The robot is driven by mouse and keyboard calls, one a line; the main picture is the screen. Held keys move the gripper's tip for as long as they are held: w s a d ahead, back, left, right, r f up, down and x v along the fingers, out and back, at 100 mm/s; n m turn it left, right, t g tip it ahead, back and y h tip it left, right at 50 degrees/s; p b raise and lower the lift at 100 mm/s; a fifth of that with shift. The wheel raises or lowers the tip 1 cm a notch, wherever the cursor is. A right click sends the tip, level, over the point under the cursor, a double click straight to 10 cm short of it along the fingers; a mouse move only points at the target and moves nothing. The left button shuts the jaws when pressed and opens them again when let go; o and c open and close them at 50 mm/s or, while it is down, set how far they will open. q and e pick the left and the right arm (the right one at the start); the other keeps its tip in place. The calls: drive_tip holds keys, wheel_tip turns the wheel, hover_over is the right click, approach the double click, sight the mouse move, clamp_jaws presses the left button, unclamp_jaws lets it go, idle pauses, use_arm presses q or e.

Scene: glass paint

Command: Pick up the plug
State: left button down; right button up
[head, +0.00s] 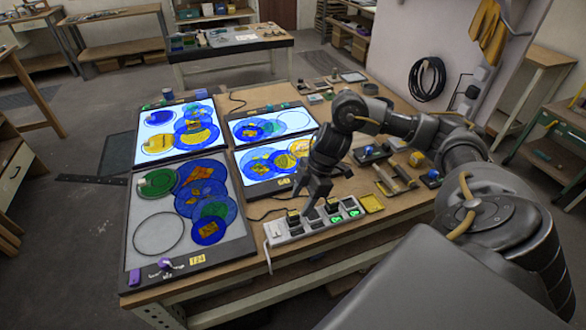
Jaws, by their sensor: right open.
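A white power strip (283,237) lies near the front edge of the workbench. A dark plug (293,217) with a yellowish mark stands at its left part, and another dark plug (332,206) stands farther right. Green-lit spots show at the strip's right part. My right gripper (314,202) points down just above the strip, between these two plugs in the picture, with its jaws open. Whether a plug is between its fingers is hard to tell at this size. My left gripper is out of view.
Light panels with blue and yellow glass discs, one panel (157,235) unlit, cover the bench's left half. A yellow tray (371,203) lies right of the strip. Small tools and blocks sit beyond it, under my right arm. A cable runs off the front edge.

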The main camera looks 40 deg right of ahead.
sight(295, 212)
drive_tip(key=shift+a+f, duration=0.1)
drive_tip(key=p+x, duration=0.1)
drive_tip(key=x, duration=0.3)
drive_tip(key=shift+a+f+p, duration=0.1)
drive_tip(key=shift+f+p, duration=0.05)
drive_tip(key=shift+p, duration=0.25)
drive_tip(key=shift+a+f, duration=0.1)
drive_tip(key=shift+f, duration=0.2)
drive_tip(key=c, duration=1.1)
